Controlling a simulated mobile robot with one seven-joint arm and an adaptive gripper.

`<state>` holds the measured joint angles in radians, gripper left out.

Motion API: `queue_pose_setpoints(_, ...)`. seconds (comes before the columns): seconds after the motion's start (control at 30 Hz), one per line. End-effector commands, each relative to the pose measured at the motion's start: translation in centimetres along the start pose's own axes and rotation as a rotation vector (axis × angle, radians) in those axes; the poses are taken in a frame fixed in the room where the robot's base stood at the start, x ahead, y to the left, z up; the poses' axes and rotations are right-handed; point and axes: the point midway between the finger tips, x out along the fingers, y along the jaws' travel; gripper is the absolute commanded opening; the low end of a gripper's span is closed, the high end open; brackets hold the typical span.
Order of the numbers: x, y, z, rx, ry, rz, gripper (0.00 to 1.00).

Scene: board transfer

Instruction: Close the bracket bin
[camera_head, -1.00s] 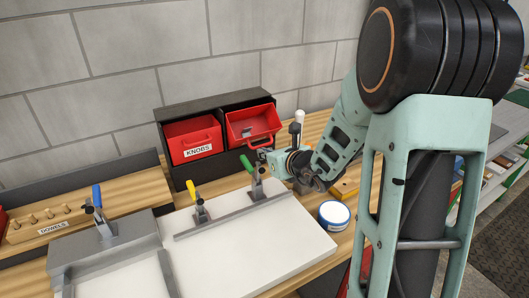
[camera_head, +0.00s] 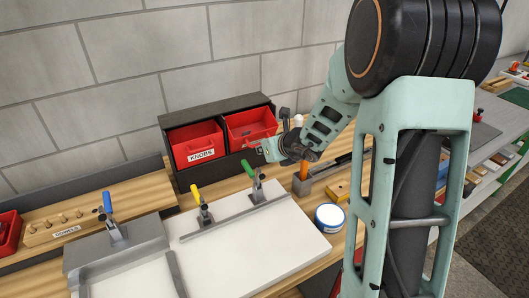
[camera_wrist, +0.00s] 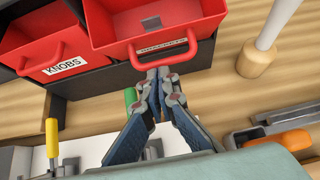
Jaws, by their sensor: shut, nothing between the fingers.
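The bracket bin (camera_head: 249,122) is the right red bin in the black two-bay cabinet (camera_head: 213,108). Its open top faces up in both views, with a grey piece inside in the wrist view. How far it stands out of its bay is hard to tell. Its front and looped handle (camera_wrist: 160,60) are close ahead of my fingertips in the wrist view, and a small label shows above the handle. My gripper (camera_wrist: 158,74) is shut and empty, with its tips at the handle's lower edge; contact cannot be told. In the head view my gripper (camera_head: 252,146) partly covers the bin's front.
The red KNOBS bin (camera_head: 197,145) sits left of it. Green (camera_head: 248,169) and yellow (camera_head: 195,194) clamp handles rise from the white board (camera_head: 250,232) in front. A white-topped post (camera_wrist: 262,55), an orange-handled tool (camera_wrist: 282,139) and a blue-white tub (camera_head: 330,216) stand to the right.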

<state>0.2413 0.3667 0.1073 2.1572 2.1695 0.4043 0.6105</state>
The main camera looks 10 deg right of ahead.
Motion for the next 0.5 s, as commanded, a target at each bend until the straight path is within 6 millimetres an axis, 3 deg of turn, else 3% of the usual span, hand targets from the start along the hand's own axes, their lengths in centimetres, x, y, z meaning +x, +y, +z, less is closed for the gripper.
queue_pose_setpoints(0.5, 0.1, 0.0, 2.9, 0.001, -0.002, 0.001, 0.00)
